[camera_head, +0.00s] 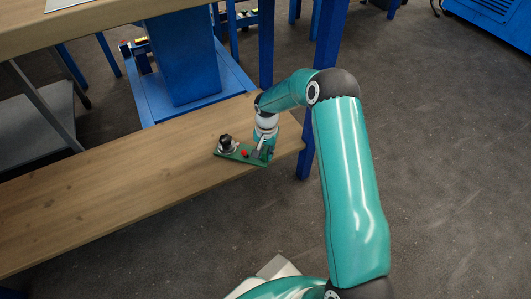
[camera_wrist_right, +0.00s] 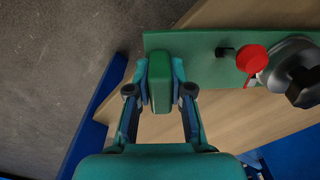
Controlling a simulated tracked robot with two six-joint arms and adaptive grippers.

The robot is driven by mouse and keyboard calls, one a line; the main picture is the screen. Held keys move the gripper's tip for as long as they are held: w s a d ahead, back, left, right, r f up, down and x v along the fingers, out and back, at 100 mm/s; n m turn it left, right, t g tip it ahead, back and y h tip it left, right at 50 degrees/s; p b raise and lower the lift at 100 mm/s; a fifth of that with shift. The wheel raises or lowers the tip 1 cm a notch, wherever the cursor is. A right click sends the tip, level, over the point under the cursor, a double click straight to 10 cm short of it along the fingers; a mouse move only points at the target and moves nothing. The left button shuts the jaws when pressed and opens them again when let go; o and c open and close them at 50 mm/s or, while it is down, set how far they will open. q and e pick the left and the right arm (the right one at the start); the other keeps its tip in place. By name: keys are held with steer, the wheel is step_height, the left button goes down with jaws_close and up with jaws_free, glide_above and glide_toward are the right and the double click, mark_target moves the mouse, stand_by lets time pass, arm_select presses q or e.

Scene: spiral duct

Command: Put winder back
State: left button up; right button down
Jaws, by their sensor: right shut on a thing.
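The winder (camera_head: 236,154) is a green plate with a silver and black knob at one end and a small red part near its middle. It is at the right end of the low wooden bench board. I cannot tell whether it touches the board. My right gripper (camera_head: 263,150) is at the winder's right end. In the right wrist view, the fingers of my right gripper (camera_wrist_right: 160,84) are closed on both sides of a green block at the end of the winder (camera_wrist_right: 195,42). The red part and the knob lie to the right there. My left gripper is not in view.
The low wooden board (camera_head: 110,190) is bare to the left of the winder. A blue post (camera_head: 326,75) stands just behind the board's right end. A blue column and base (camera_head: 185,65) stand behind the board. An upper wooden tabletop (camera_head: 95,25) overhangs at top left.

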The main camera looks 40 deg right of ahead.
steer(key=c, duration=1.1)
jaws_free()
steer(key=shift+o, duration=0.2)
step_height(320, 180, up, 12)
steer(key=p, duration=0.5)
steer(key=shift+s+f, duration=0.1)
steer(key=shift+f, duration=0.1)
steer(key=shift+a+p, duration=0.25)
steer(key=shift+p, duration=0.05)
steer(key=s+a+f+n+y, duration=0.1)
steer(key=s+a+f+n, duration=0.15)
steer(key=a+f, duration=0.4)
steer(key=s+a+f+n+y, duration=0.2)
steer(key=s+a+f, duration=0.1)
steer(key=a, duration=0.6)
steer(key=s+a+f+n, duration=0.2)
steer(key=s+a, duration=0.4)
steer(key=s, duration=0.1)
steer(key=s+a+f+n, duration=0.1)
steer(key=s+a+n, duration=0.2)
steer(key=s+a, duration=0.3)
steer(key=shift+s+a+f+y, duration=0.25)
steer(key=shift+s+f+y, duration=0.15)
steer(key=shift+s, duration=0.8)
